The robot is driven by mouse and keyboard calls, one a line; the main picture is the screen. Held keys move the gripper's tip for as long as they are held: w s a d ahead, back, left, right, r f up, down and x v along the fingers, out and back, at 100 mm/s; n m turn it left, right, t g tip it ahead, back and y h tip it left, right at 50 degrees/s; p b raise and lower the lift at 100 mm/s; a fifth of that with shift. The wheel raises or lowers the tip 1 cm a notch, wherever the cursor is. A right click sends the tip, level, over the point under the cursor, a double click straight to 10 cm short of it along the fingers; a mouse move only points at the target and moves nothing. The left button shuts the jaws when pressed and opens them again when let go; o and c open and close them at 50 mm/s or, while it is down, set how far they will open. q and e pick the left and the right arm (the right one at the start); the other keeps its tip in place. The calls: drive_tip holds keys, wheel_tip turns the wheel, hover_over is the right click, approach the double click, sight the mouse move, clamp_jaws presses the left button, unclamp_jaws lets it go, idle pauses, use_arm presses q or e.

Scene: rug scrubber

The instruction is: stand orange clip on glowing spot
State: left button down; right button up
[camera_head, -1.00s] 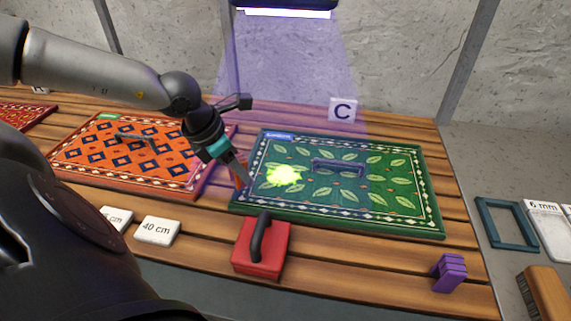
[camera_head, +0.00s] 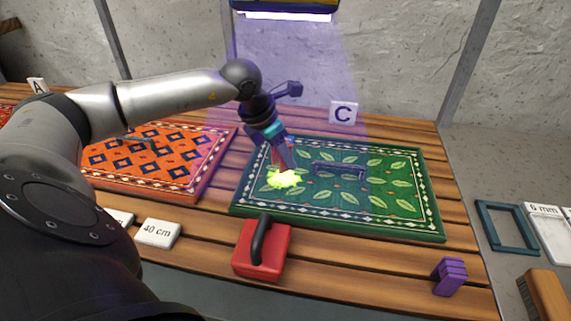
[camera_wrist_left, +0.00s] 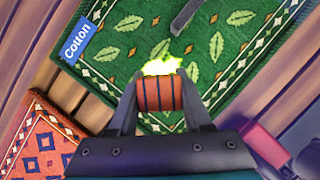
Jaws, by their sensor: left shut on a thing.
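My left gripper (camera_head: 286,168) is over the left part of the green rug (camera_head: 385,221), right at the glowing yellow-green spot (camera_head: 284,180). In the left wrist view the gripper (camera_wrist_left: 158,98) is shut on the orange clip (camera_wrist_left: 158,94), a ribbed orange-brown piece with dark bands. The glowing spot (camera_wrist_left: 162,65) shows just beyond the clip there, partly hidden by it. In the head view the clip is mostly hidden by the fingers, and I cannot tell whether it touches the rug. My right gripper is not in view.
A grey handle-like bar (camera_head: 340,170) lies on the green rug right of the spot. A red block with a black handle (camera_head: 262,250) stands in front, and a purple clip (camera_head: 450,275) at front right. An orange rug (camera_head: 165,165) lies left. Card C (camera_head: 343,114) stands behind.

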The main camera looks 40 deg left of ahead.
sight(291, 175)
use_arm(q)
drive_tip(key=shift+w+d, duration=0.1)
drive_tip(key=shift+w, duration=0.15)
wheel_tip(291, 175, down, 4)
drive_tip(key=shift+r+b, duration=0.25)
drive_tip(key=shift+b, duration=0.1)
drive_tip(key=shift+f, duration=0.1)
drive_tip(key=shift+c, duration=1.7)
unclamp_jaws()
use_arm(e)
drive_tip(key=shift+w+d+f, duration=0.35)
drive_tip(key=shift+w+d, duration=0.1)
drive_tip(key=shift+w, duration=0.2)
use_arm(q)
drive_tip(key=shift+r, duration=0.2)
drive_tip(key=p+v, duration=0.1)
drive_tip(key=v, duration=1)
drive_tip(key=shift+s+r+p, duration=0.25)
drive_tip(key=shift+r+p, duration=0.05)
drive_tip(key=shift+r, duration=0.05)
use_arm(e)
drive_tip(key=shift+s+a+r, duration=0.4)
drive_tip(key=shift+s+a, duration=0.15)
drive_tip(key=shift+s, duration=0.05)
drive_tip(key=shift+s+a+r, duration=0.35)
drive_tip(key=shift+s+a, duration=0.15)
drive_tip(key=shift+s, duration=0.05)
